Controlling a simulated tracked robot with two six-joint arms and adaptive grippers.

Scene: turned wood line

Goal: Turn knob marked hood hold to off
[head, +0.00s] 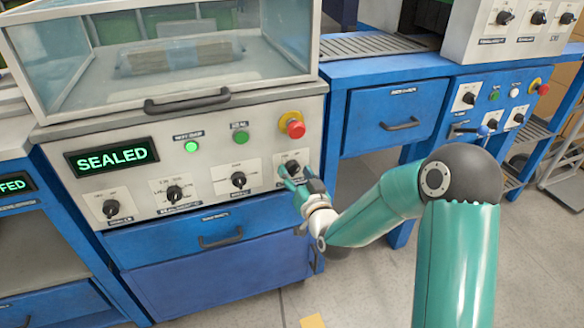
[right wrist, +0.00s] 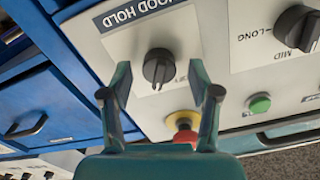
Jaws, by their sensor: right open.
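The knob marked hood hold is a black rotary knob (right wrist: 158,67) on a pale plate, with its HOOD HOLD label (right wrist: 143,13) beside it in the right wrist view. Its pointer mark faces roughly toward the bottom of that view; the position words around it are not readable. In the head view the knob (head: 292,167) is at the right end of the sealing machine's panel, partly behind my gripper. My right gripper (right wrist: 160,70) is open, with one finger on either side of the knob and visible gaps. It also shows in the head view (head: 297,181). My left gripper is not in view.
A red emergency button (head: 294,126) on a yellow base sits just above the knob in the head view. A similar knob (head: 238,180) is to its left. A green SEALED display (head: 111,156) is lit. A blue drawer (head: 215,236) is below, and a glass hood (head: 160,50) above.

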